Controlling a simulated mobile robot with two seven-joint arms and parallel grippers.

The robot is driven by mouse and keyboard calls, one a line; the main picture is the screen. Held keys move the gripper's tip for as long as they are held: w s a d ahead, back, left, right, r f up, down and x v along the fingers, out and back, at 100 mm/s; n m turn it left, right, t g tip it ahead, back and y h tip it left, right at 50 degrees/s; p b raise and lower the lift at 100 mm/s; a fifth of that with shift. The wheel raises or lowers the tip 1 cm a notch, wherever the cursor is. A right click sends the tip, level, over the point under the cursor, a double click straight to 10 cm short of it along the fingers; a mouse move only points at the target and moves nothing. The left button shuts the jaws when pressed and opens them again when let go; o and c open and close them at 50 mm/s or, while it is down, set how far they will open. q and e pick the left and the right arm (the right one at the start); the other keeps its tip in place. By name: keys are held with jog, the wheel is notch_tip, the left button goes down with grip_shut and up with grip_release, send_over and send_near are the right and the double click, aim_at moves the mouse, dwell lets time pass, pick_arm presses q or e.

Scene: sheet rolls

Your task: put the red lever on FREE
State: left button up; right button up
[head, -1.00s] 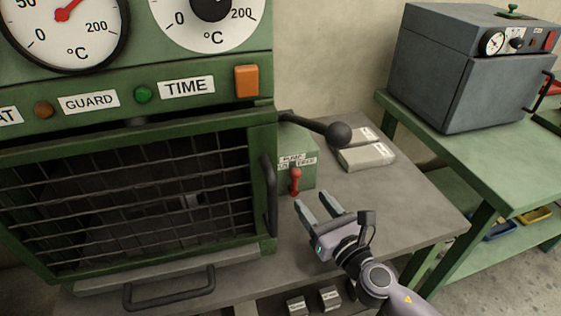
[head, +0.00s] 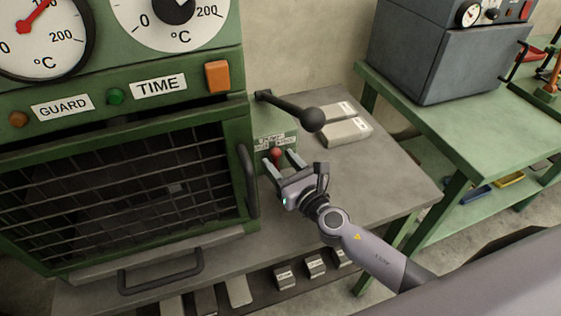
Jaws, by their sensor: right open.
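The red lever (head: 276,154) stands on the front of a small green box (head: 268,125) beside the green machine. A white label with small print sits above the lever; part of it is hard to read now. My right gripper (head: 281,163) is open, its two fingers pointing at the box, one on each side of the lever. I cannot tell whether the fingers touch the lever. The lower part of the lever is hidden by the gripper. My left gripper is not in view.
A black handle with a ball knob (head: 312,119) juts out above the box. The machine's mesh guard (head: 120,185) and its side handle (head: 249,180) are close on the left. Pale labelled blocks (head: 333,132) lie behind on the grey bench (head: 385,180).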

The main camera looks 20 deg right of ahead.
jog(key=shift+w, duration=0.2)
jog(key=shift+c, duration=0.3)
grip_shut()
